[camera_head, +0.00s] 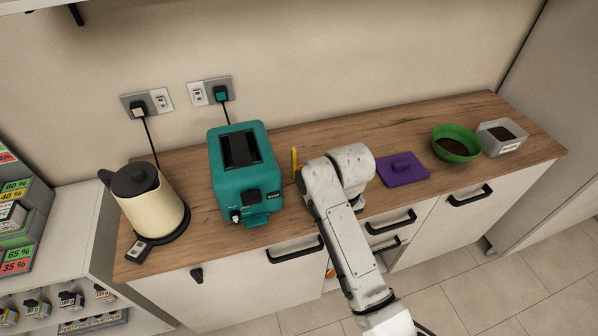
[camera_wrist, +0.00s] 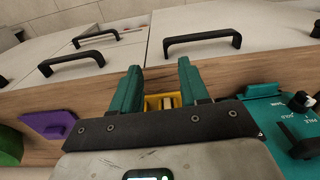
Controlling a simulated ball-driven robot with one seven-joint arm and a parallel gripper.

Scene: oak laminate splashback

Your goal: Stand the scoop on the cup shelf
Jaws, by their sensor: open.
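A yellow piece (camera_head: 294,160), which I take to be the scoop, shows as a narrow upright strip between the teal toaster and my arm in the head view. The rest of it is hidden behind my arm. In the wrist view a yellow part (camera_wrist: 163,101) lies between the teal fingers of my gripper (camera_wrist: 159,72), low near the palm. The fingers are open; I cannot tell whether they touch it. My gripper is hidden behind my arm in the head view. A pale shelf edge (camera_head: 30,6) with a dark bracket shows at the top left; whether it is the cup shelf is unclear.
The teal toaster (camera_head: 230,175) and cream kettle (camera_head: 150,205) stand left on the wooden counter (camera_head: 330,137). A purple lidded piece (camera_head: 402,171), a green bowl (camera_head: 455,145) and a grey tub (camera_head: 502,140) stand right. Black drawer handles (camera_head: 295,250) stick out in front.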

